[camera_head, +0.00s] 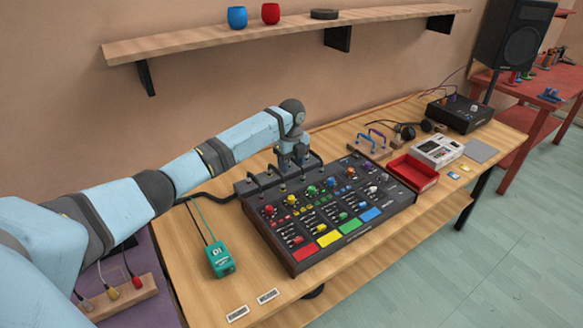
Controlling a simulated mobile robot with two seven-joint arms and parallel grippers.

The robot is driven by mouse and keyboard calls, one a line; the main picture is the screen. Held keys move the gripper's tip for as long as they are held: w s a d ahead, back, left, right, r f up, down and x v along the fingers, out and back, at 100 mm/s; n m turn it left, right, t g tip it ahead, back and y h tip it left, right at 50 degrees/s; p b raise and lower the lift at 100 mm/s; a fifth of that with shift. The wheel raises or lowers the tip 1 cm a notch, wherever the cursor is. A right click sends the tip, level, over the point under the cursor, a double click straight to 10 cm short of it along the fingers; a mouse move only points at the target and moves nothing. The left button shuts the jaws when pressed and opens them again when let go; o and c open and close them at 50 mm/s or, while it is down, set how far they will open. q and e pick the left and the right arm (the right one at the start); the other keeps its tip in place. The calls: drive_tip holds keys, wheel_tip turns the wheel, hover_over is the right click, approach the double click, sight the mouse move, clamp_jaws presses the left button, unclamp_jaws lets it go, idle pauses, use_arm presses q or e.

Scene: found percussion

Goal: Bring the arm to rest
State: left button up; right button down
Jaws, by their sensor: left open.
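My left arm comes in from the left in the head view and reaches over the back of a black mixer (325,240). My left gripper (291,166) points down over the mixer's rear edge, among the black cables plugged in there. It is open, and I see nothing held between its fingers. Whether the fingers touch a cable or plug cannot be told at this size. The mixer has colored knobs and a row of red, yellow, green and blue pads along its front. My right gripper is not in view.
A wooden table (350,285) carries the mixer, a teal DI box (221,260), a red tray (412,174), a white device (437,151), headphones (407,131) and a black box (459,113). A wall shelf (200,42) with two cups hangs above. The table's front right is fairly clear.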

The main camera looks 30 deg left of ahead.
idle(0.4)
